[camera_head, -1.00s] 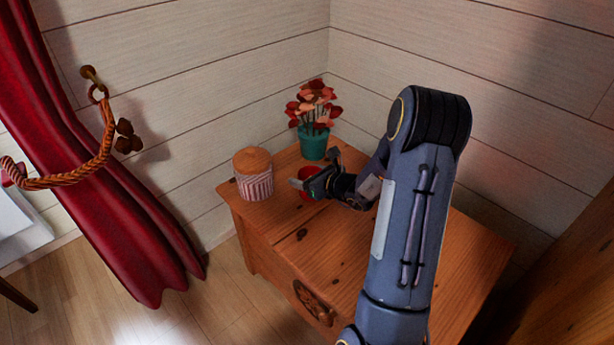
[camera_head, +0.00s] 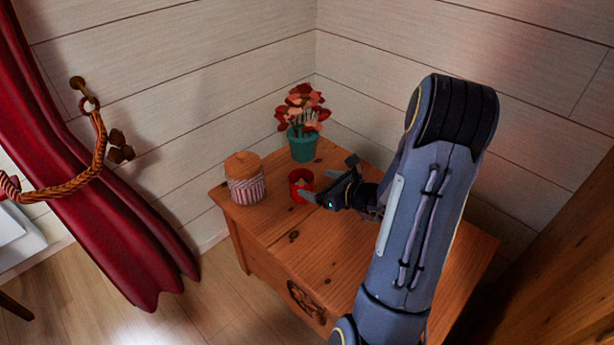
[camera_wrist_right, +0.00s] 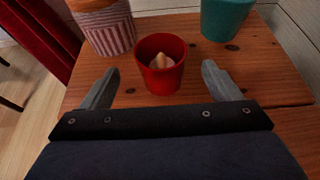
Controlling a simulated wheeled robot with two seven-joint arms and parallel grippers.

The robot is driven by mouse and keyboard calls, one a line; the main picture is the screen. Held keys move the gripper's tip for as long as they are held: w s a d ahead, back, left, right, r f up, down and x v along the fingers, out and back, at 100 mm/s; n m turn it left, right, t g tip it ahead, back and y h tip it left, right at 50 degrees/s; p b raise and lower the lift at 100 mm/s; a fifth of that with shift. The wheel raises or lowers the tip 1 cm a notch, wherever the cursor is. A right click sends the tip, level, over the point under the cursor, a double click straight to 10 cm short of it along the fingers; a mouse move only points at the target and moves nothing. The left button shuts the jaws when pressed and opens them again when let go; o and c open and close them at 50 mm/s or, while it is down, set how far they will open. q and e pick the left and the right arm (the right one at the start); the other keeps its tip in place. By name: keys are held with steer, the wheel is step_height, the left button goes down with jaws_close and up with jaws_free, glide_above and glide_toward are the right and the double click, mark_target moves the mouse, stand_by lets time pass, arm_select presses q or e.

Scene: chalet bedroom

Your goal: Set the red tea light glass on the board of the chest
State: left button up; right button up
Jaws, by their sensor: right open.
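The red tea light glass (camera_head: 301,184) stands upright on the wooden top of the chest (camera_head: 282,222), between the striped jar and the flower pot. In the right wrist view the glass (camera_wrist_right: 160,64) shows a pale candle inside and sits just beyond my fingertips, centred between them. My right gripper (camera_head: 325,182) is open and empty, low over the board, to the right of the glass. Its two fingers (camera_wrist_right: 160,82) are spread wide and do not touch the glass. My left gripper is not in view.
A striped jar with an orange-brown lid (camera_head: 245,180) stands left of the glass. A teal pot with red flowers (camera_head: 303,144) stands behind it, near the wall corner. A red curtain (camera_head: 100,190) hangs at left. The board's front left part is clear.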

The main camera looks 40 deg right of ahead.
steer(key=s+a+r+n+g+y, duration=0.2)
steer(key=s+a+r+n+y, duration=0.15)
steer(key=a+n, duration=0.3)
steer(key=s+a+r+n+g+y, duration=0.1)
steer(key=s+a+r+n+y, duration=0.1)
steer(key=a+r+n, duration=0.45)
steer(key=s+a+r+n+g+y, duration=0.25)
steer(key=a+n, duration=0.25)
steer(key=a, duration=0.3)
steer(key=s+a+f+n+g+h, duration=0.1)
steer(key=s+n+h, duration=0.4)
steer(key=s+n, duration=0.6)
steer(key=a+n+g, duration=0.1)
steer(key=n, duration=0.3)
steer(key=shift+s+f, duration=0.15)
steer(key=shift+s, duration=0.2)
steer(key=shift+a, duration=0.1)
